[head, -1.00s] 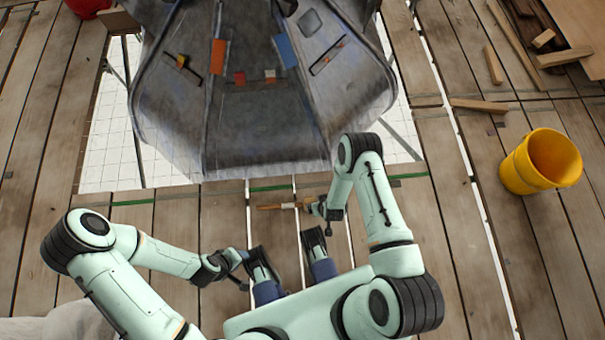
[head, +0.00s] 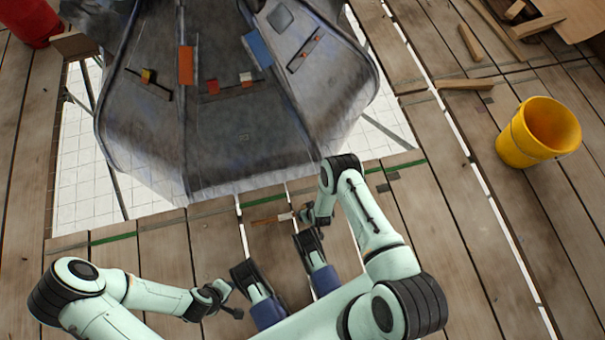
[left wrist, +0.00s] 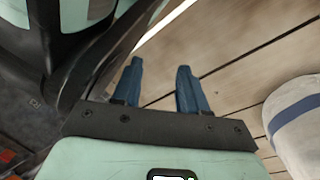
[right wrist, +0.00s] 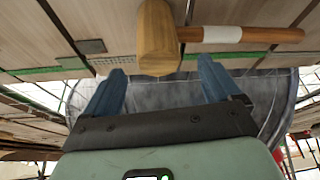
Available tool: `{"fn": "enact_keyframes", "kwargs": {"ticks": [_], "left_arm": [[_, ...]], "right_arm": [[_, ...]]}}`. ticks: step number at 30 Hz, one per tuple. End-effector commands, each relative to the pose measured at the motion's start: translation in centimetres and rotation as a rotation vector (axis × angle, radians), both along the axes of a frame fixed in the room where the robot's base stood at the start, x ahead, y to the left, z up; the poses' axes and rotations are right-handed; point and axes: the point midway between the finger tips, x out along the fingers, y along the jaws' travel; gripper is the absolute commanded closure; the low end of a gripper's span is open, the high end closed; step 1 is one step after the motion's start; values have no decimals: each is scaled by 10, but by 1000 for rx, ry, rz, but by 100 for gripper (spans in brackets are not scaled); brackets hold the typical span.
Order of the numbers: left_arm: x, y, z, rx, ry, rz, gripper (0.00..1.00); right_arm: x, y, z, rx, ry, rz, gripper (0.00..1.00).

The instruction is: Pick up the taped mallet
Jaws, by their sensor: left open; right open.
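The mallet lies on the planks. In the head view its wooden handle (head: 265,221) with a white tape band shows, and its head is mostly hidden by my right gripper (head: 306,214). In the right wrist view the wooden mallet head (right wrist: 157,40) is in line with the gap between the blue fingers of my right gripper (right wrist: 160,70). The white tape (right wrist: 222,34) is on the handle, which runs right. My right gripper is open; contact cannot be told. My left gripper (head: 234,299) is open and empty, away from the mallet; its fingers (left wrist: 160,72) show apart.
A large grey metal spire piece (head: 240,130) stands just beyond the mallet, above a white tiled sheet (head: 85,190). A yellow bucket (head: 520,145) stands right. Wood offcuts (head: 470,42) lie at upper right. A red container (head: 30,20) is at upper left. Planks between are clear.

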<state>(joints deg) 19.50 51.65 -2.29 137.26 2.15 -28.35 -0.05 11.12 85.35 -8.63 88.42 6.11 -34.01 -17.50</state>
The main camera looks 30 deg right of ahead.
Motion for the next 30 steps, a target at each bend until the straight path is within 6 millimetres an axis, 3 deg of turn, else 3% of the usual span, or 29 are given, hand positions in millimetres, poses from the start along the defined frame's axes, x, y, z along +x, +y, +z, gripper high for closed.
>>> {"fn": "enact_keyframes", "kwargs": {"ticks": [5,13,23,28,29,30], "left_arm": [[-14,2,-11,-2,45,4,57],[-52,6,-30,-11,172,17,57],[-59,7,-31,-13,194,20,57],[-59,7,-31,-13,193,19,57],[-58,7,-31,-13,193,19,57],[-58,7,-31,-13,193,19,57]], "right_arm": [[6,-1,-13,0,0,-1,10],[20,-4,-43,1,0,0,10],[23,-4,-47,1,1,0,10],[23,-4,-47,1,1,0,65],[23,-4,-47,1,1,0,73],[24,-4,-47,1,-2,0,73]]}}
